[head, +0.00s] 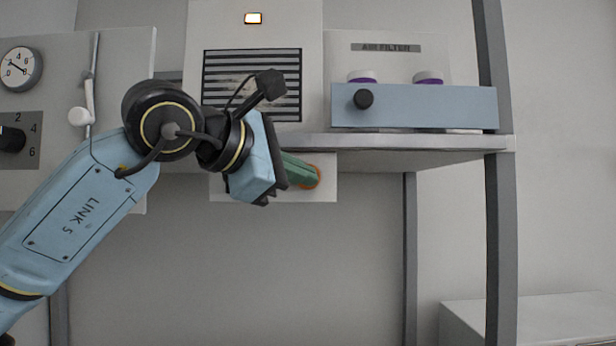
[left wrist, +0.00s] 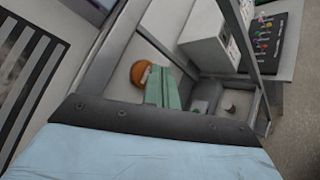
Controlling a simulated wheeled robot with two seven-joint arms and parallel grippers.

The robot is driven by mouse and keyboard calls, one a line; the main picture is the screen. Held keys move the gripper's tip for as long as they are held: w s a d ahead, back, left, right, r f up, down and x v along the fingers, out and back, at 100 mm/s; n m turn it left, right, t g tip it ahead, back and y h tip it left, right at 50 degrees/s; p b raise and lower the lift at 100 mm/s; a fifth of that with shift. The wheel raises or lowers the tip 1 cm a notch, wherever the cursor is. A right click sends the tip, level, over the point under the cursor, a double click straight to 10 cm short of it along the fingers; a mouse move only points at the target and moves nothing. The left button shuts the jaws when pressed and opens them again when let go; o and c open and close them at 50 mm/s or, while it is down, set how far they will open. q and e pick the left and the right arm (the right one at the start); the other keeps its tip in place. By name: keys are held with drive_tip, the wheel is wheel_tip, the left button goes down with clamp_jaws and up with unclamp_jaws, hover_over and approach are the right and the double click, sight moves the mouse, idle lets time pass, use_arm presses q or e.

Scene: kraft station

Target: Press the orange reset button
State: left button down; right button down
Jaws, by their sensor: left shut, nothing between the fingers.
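The orange reset button (head: 313,178) is on a pale panel below the grille, and the green fingers of my left gripper (head: 304,174) cover most of it in the head view. In the left wrist view the round orange button (left wrist: 140,72) shows just left of the shut green fingers (left wrist: 163,86). The fingers are closed with nothing between them. Their tips are at or very near the button; I cannot tell whether they touch it. My right gripper is not in view.
A shelf (head: 400,143) to the right carries a blue-grey box (head: 440,107) with a black knob. A gauge (head: 20,68) and a dial (head: 12,139) are at left.

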use_arm(q)
drive_tip(key=shift+w, duration=0.15)
idle(0.6)
drive_tip(key=shift+w, duration=0.3)
drive_tip(key=shift+w+p, duration=0.4)
idle(0.7)
drive_tip(key=shift+s, duration=0.1)
drive_tip(key=shift+s+b, duration=0.7)
drive_tip(key=shift+s, duration=0.1)
